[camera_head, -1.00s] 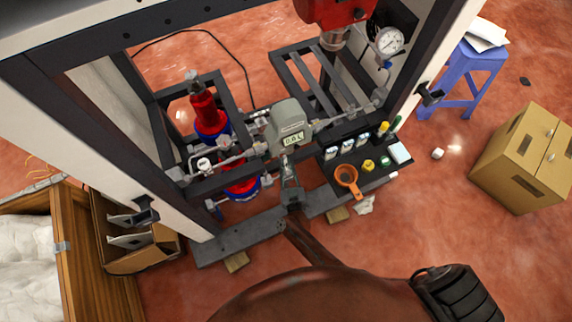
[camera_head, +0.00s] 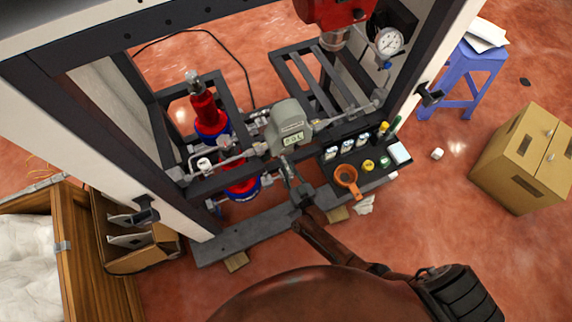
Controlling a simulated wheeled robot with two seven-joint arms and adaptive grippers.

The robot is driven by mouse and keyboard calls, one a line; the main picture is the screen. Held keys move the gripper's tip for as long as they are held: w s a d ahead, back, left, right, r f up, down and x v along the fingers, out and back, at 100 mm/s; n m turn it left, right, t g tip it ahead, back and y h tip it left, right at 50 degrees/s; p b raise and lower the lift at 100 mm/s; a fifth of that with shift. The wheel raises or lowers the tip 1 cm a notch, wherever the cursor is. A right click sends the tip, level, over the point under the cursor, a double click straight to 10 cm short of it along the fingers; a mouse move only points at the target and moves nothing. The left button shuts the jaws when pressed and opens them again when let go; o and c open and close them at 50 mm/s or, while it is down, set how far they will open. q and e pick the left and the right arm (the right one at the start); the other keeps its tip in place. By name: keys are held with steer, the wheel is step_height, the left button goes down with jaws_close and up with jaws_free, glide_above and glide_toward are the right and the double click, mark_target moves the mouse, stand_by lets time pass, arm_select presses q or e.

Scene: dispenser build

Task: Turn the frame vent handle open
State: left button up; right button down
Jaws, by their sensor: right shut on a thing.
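The dark metal frame (camera_head: 229,240) carries a grey flow meter (camera_head: 290,124) and a run of grey pipe fittings. My right gripper (camera_head: 286,163) reaches in from the lower right, just below the meter, with its fingers closed at the pipework. It is shut on what appears to be the vent handle. The fingers hide the handle, so its angle cannot be read. My left gripper is not in view.
A black tray (camera_head: 378,181) with bottles and an orange strainer (camera_head: 347,176) sits right of my gripper. Red cylinders (camera_head: 207,106) stand on the left. A cardboard box (camera_head: 522,157) and blue stool (camera_head: 463,77) stand on the right.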

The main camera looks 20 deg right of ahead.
steer(key=c, duration=2)
jaws_free()
steer(key=shift+o, duration=0.2)
steer(key=shift+s, duration=0.15)
steer(key=s, duration=1.1)
steer(key=shift+s+d, duration=0.25)
steer(key=shift+s, duration=0.15)
